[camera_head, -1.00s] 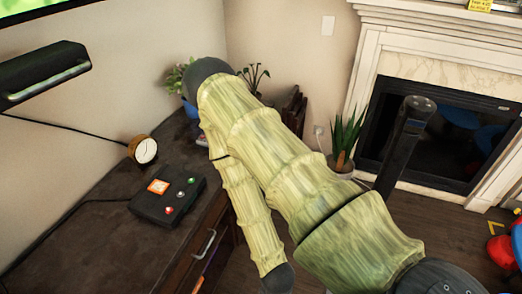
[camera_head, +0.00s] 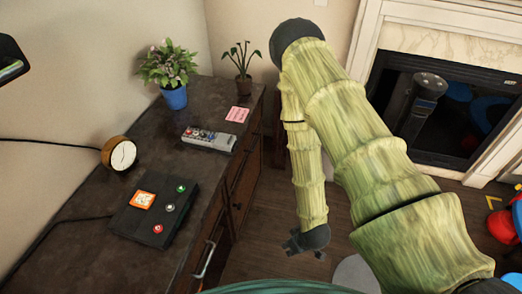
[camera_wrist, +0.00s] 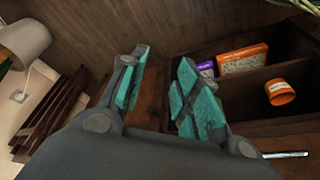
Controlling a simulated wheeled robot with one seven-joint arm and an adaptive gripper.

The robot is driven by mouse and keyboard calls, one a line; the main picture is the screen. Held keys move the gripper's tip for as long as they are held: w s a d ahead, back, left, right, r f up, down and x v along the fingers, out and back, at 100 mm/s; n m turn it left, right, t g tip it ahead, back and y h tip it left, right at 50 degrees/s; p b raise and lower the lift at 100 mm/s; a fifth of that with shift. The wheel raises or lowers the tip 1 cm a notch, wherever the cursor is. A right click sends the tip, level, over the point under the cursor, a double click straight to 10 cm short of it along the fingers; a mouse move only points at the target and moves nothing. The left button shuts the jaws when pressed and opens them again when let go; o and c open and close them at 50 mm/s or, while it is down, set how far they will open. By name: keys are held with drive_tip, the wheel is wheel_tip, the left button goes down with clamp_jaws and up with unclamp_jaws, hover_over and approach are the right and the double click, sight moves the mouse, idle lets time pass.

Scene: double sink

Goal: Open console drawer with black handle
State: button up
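The dark wood console (camera_head: 100,200) runs along the wall at the left of the head view. Its front shows small dark fittings, one of them a dark knob (camera_head: 238,206); whether this is the black handle I cannot tell. A silver bar handle (camera_head: 205,260) sits nearer on the same front and also shows in the wrist view (camera_wrist: 285,155). My gripper (camera_head: 307,243) hangs to the right of the console, apart from it. In the wrist view its teal-padded fingers (camera_wrist: 163,62) are spread with nothing between them.
On the console stand a plant in a blue pot (camera_head: 174,95), a clock (camera_head: 120,154), a remote (camera_head: 208,138) and a black button box (camera_head: 155,212). The wrist view shows open compartments with an orange box (camera_wrist: 243,59) and an orange container (camera_wrist: 279,92). A fireplace (camera_head: 440,110) stands right.

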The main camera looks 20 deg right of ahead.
drive_tip(key=w+d+f+n+t+y+b, duration=0.1)
drive_tip(key=w+f+n+t+b, duration=0.1)
drive_tip(key=w, duration=0.5)
drive_tip(key=w+d+f+n+t+b, duration=0.1)
drive_tip(key=w+f+n+b, duration=0.15)
drive_tip(key=w, duration=0.35)
drive_tip(key=n+t+y+b, duration=0.2)
drive_tip(key=n+y+b, duration=0.9)
drive_tip(key=n+b, duration=0.8)
approach(254, 147)
drive_tip(key=n+p, duration=0.3)
drive_tip(key=x, duration=1)
drive_tip(key=shift+w+d+f, duration=0.15)
drive_tip(key=shift+w+f, duration=0.1)
drive_tip(key=shift+f, duration=0.05)
drive_tip(key=shift+c, duration=0.2)
clamp_jaws()
